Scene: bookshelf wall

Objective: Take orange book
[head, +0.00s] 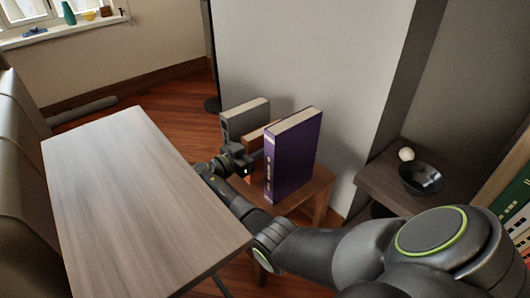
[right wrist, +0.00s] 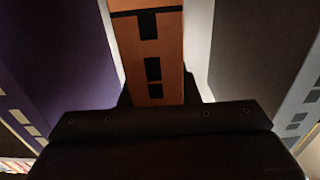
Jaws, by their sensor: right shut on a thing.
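The orange book (head: 258,136) stands upright on a small wooden stool (head: 306,188), between a purple book (head: 290,155) and a grey book (head: 245,118). The purple book hides much of it in the head view. My right gripper (head: 246,157) is at its spine and shut on it. In the right wrist view the orange spine (right wrist: 150,55) with black marks lies between the jaws. There the purple book (right wrist: 55,55) is at left and the grey book (right wrist: 262,50) at right. My left gripper is not in view.
A wooden table (head: 135,195), bare on top, stands at left close to my right forearm. A side shelf (head: 385,180) at right holds a black bowl (head: 421,178) and a pale ball (head: 406,154). A grey wall (head: 320,70) is behind the books.

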